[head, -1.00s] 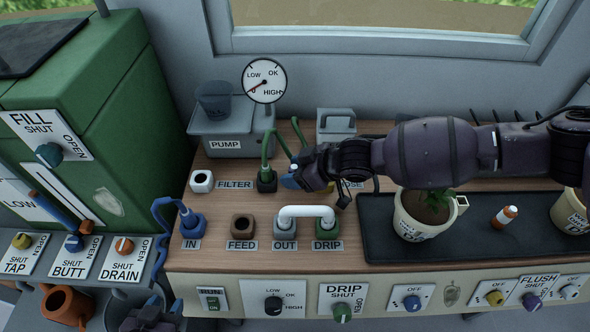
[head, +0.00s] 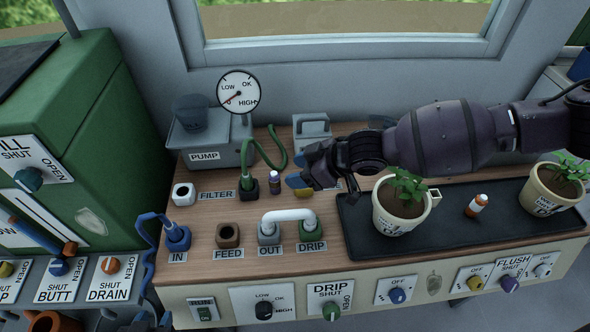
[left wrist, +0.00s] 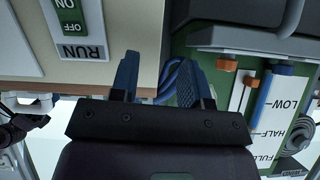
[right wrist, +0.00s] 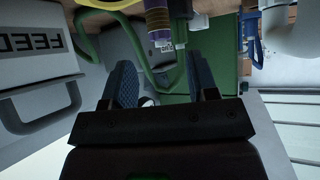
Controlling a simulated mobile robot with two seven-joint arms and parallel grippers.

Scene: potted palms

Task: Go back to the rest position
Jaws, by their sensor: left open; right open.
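My right gripper (head: 297,182) is open and empty above the bench, just right of a small dark purple bottle (head: 274,183). The bottle stands upright beside the black filter socket. In the right wrist view the bottle, with a yellow band (right wrist: 160,22), lies beyond the open fingers (right wrist: 165,88), apart from them. My left gripper (head: 140,321) is at the bottom left of the head view, low in front of the bench. In the left wrist view its fingers (left wrist: 160,80) are apart with nothing between them.
A green hose (head: 279,158) loops close to the right gripper, behind the bottle. A white pipe (head: 288,215) joins OUT and DRIP.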

